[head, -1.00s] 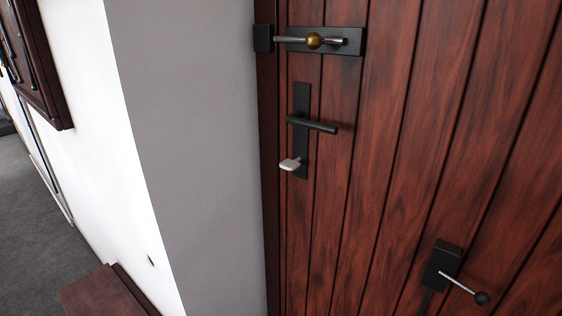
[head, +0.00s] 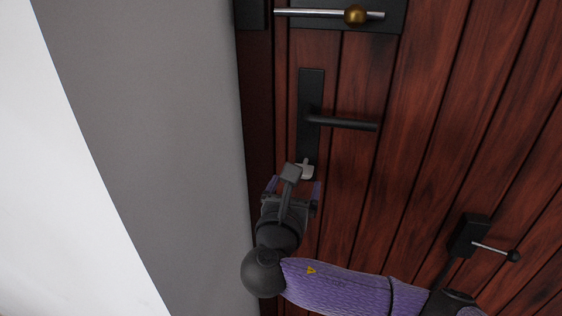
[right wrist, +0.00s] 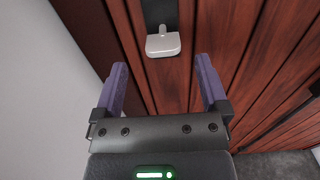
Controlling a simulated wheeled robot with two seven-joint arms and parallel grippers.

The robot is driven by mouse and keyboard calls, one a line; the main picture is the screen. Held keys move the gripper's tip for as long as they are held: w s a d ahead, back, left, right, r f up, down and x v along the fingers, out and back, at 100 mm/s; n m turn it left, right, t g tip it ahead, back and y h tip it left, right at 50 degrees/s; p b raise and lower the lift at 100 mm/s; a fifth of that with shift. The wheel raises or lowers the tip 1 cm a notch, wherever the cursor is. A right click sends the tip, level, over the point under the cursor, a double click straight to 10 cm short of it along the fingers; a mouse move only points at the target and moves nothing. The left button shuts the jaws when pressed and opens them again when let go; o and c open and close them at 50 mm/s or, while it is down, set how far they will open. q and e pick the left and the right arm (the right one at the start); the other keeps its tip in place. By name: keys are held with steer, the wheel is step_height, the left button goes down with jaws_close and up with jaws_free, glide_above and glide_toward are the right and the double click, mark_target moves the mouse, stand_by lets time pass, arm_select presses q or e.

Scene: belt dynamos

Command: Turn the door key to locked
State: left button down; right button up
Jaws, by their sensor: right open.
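The door key (head: 306,172) is a pale grey flat-headed key in the lower part of the black lock plate (head: 311,88), below the black lever handle (head: 345,122). In the right wrist view the key (right wrist: 163,44) lies just beyond the fingertips, between their lines, its broad head lying across. My right gripper (head: 295,187) is open just below the key; its purple fingers (right wrist: 160,72) are spread and empty. I cannot see contact with the key. My left gripper is not in view.
A sliding bolt with a brass knob (head: 355,15) is above on the plank door (head: 440,90). A black box with a ball-ended lever (head: 468,236) is at lower right. The grey wall (head: 150,130) stands close on the left.

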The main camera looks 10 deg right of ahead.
mark_target(304, 165)
steer(key=b+x, duration=0.1)
steer(key=x, duration=0.6)
steer(key=shift+d+f+b, duration=0.15)
steer(key=shift+b, duration=0.2)
steer(key=shift+w+d, duration=0.1)
steer(key=shift+w, duration=0.1)
steer(key=shift+c, duration=0.3)
jaws_close()
